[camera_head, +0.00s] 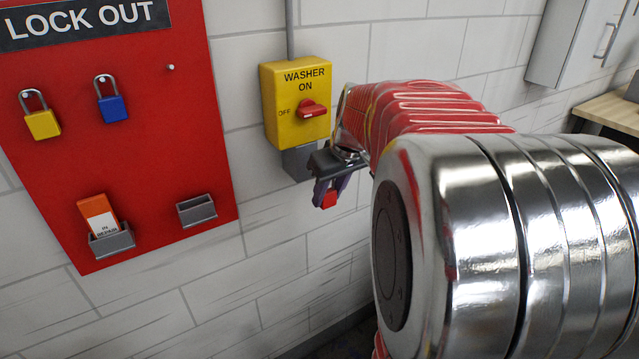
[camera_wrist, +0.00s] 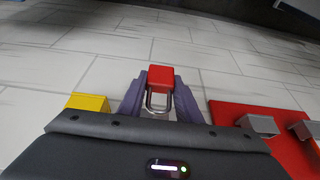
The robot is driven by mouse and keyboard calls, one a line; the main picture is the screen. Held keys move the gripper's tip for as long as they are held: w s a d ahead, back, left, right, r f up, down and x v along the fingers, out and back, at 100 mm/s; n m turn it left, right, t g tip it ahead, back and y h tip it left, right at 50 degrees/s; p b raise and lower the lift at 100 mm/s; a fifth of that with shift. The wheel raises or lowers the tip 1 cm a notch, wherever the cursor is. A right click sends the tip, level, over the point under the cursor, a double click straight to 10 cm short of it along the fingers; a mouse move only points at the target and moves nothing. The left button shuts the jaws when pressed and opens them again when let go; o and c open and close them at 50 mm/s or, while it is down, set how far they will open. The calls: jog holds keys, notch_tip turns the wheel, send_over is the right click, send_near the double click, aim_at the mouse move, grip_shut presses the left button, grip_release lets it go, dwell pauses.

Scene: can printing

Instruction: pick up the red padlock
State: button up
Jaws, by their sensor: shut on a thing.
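The red padlock shows in the wrist view (camera_wrist: 161,78) with its red body outermost and its silver shackle toward my gripper. My gripper (camera_wrist: 161,100) is shut on it, with the purple-grey fingers on either side. In the head view my gripper (camera_head: 328,190) is just below the yellow washer switch box, and a small part of the red padlock (camera_head: 329,200) shows between its fingers. The padlock is off the board, held in the air in front of the wall. The rest of it is hidden by my gripper in the head view.
The red lock out board (camera_head: 150,160) holds a yellow padlock (camera_head: 42,122), a blue padlock (camera_head: 112,108), an empty peg (camera_head: 171,67), a holder with an orange and white tag (camera_head: 98,215) and an empty grey holder (camera_head: 197,210). The yellow washer switch box (camera_head: 283,125) is close to my gripper.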

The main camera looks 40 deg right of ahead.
jog(key=s, duration=1.1)
jog(key=shift+a, duration=0.3)
jog(key=shift+s, duration=0.1)
dwell(0.6)
jog(key=w+d+f+m+h, duration=0.1)
jog(key=w+d+m+h, duration=0.1)
jog(key=w+d+m, duration=0.3)
jog(key=w+a+f+n, duration=0.1)
jog(key=w+a+f, duration=0.55)
jog(key=w, duration=0.35)
jog(key=w+a+f+n, duration=0.1)
jog(key=w+a+f, duration=0.1)
jog(key=a, duration=0.5)
jog(key=w+a+f+n+y, duration=0.1)
jog(key=w+a+f+n, duration=0.1)
jog(key=a+f, duration=0.3)
jog(key=w+a+f+n+y, duration=0.1)
jog(key=w+a+f, duration=0.1)
jog(key=a, duration=0.8)
jog(key=shift+w+f+n, duration=0.25)
jog(key=shift+f+n, duration=0.05)
jog(key=shift+f, duration=0.55)
